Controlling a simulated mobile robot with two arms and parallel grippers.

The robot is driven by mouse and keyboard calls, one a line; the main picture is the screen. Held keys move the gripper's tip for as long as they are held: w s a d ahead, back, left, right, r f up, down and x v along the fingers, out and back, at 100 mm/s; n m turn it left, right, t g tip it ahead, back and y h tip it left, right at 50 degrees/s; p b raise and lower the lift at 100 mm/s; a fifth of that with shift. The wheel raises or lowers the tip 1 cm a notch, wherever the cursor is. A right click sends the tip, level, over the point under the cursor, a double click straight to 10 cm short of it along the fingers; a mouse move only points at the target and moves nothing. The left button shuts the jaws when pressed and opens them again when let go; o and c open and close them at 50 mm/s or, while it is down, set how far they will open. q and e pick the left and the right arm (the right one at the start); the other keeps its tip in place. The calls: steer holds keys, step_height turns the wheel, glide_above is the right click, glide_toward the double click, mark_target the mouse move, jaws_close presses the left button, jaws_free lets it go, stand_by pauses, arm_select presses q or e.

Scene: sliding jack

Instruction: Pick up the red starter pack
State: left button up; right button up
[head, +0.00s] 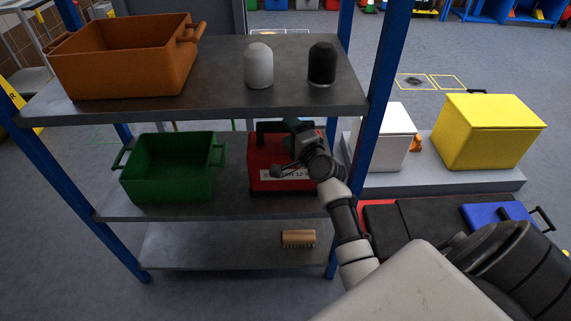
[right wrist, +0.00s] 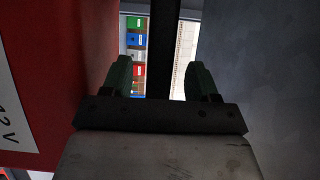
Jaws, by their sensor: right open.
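The red starter pack (head: 260,162) stands on the middle shelf, on its right side, with a white label on its front. It also fills the left of the right wrist view (right wrist: 70,60). Its black handle (head: 268,126) is on top, partly hidden by my right gripper (head: 292,128). In the right wrist view, the dark handle bar (right wrist: 163,40) runs between the two green-tipped fingers of my right gripper (right wrist: 160,75). The fingers are open, with gaps on both sides of the bar. My left gripper is not in view.
A green crate (head: 170,190) stands left of the pack. The top shelf (head: 220,75) above holds an orange crate (head: 120,75), a grey object (head: 259,68) and a black one (head: 322,66). A blue post (head: 375,90) stands close to my right arm. A brush (head: 298,239) lies below.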

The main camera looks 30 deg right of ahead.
steer(key=shift+w, duration=1.05)
jaws_close()
steer(key=shift+f, duration=0.1)
stand_by(0.4)
steer(key=shift+r, duration=0.25)
